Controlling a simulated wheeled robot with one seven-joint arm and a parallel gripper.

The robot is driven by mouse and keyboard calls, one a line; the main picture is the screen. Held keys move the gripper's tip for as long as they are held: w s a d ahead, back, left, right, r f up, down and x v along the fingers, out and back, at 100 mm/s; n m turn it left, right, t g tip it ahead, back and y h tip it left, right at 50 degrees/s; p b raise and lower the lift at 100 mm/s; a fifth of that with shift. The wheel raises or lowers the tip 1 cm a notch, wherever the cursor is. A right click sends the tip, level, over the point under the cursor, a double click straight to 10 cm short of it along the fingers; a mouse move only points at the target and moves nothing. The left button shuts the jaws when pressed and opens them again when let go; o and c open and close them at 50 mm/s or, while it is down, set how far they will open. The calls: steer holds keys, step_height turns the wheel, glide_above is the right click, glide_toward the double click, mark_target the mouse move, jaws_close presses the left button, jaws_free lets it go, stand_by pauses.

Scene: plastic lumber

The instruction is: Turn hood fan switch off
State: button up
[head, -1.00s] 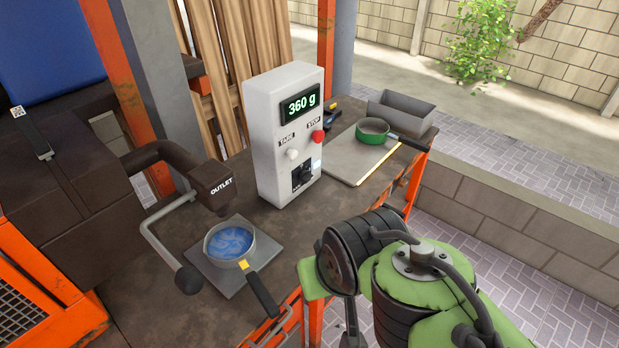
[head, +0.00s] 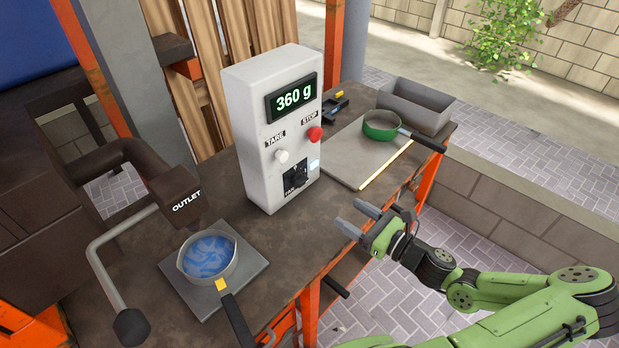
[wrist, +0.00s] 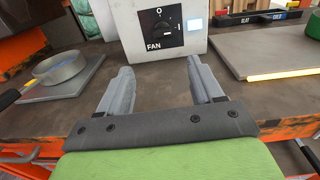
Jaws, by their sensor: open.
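The hood fan switch is a black rotary knob (head: 299,177) low on the front of a white control box (head: 243,130). In the wrist view the knob (wrist: 163,28) sits on a black plate marked FAN, with a 0 above it and another mark at its right. The knob's exact pointing is hard to tell. My gripper (head: 352,217) is open and empty, in front and right of the box, apart from the knob. In the wrist view its two grey fingers (wrist: 158,85) point toward the box below the knob.
The box also has a white TARE button (head: 281,156), a red STOP button (head: 314,133) and a 360 g display (head: 295,97). A pan with blue contents (head: 182,262) stands at left under the outlet (head: 178,187). A green-sided pan (head: 380,120) and grey bin (head: 420,112) stand at right.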

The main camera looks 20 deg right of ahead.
mark_target(304, 182)
steer(key=shift+w+d+r, duration=0.1)
steer(key=shift+w+d, duration=0.05)
steer(key=shift+d, duration=0.05)
steer(key=b+x, duration=0.2)
steer(key=x, duration=1.3)
steer(key=shift+w+a+r, duration=0.1)
steer(key=shift+w+a, duration=0.05)
steer(key=shift+w, duration=0.05)
steer(key=c, duration=1.1)
steer(key=shift+o, duration=0.2)
